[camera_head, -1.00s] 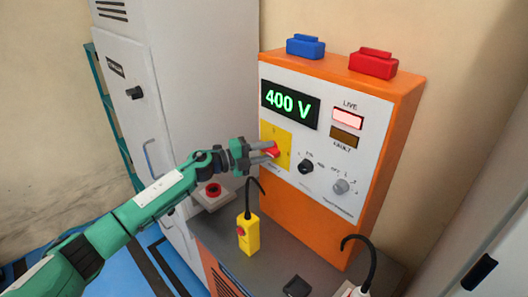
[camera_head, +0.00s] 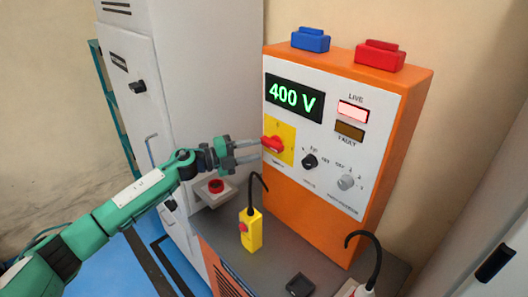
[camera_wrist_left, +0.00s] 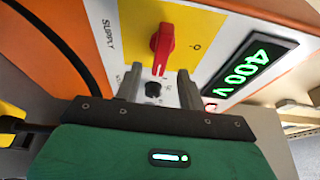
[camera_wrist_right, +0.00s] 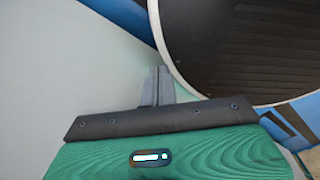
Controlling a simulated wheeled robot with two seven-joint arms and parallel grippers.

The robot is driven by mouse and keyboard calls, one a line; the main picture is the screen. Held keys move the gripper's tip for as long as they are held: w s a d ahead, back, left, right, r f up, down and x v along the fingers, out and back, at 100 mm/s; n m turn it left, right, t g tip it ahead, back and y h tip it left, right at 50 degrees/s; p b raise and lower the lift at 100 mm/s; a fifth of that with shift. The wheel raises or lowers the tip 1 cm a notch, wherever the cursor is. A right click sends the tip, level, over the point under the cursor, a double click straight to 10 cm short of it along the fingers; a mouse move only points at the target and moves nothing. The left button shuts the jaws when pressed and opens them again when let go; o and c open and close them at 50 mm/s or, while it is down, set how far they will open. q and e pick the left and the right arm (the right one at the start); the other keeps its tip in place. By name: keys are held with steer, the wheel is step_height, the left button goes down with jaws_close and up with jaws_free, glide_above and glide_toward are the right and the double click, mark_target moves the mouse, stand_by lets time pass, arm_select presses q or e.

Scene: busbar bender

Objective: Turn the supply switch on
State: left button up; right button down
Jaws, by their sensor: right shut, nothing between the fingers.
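The red supply switch knob (camera_head: 273,145) sits on a yellow plate (camera_head: 287,136) on the orange cabinet's white front panel. In the left wrist view the knob (camera_wrist_left: 163,45) lies across the plate, its handle turned away from the "O" mark. The display (camera_head: 294,98) reads 400 V in green, and the LIVE lamp (camera_head: 353,112) looks lit pale pink. My left gripper (camera_head: 258,151) is open and empty, its fingertips just left of the knob and apart from it. My right gripper (camera_wrist_right: 158,86) is shut and empty, outside the head view.
A yellow pendant (camera_head: 251,231) with a black cable stands on the grey bench, near a red push button (camera_head: 216,186) on a box. Two black and grey knobs (camera_head: 310,162) sit right of the switch. A round dark surface (camera_wrist_right: 245,45) is beside my right gripper.

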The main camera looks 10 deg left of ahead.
arm_select(q)
steer(key=b+v, duration=0.2)
steer(key=v, duration=0.6)
steer(key=shift+s+a, duration=0.2)
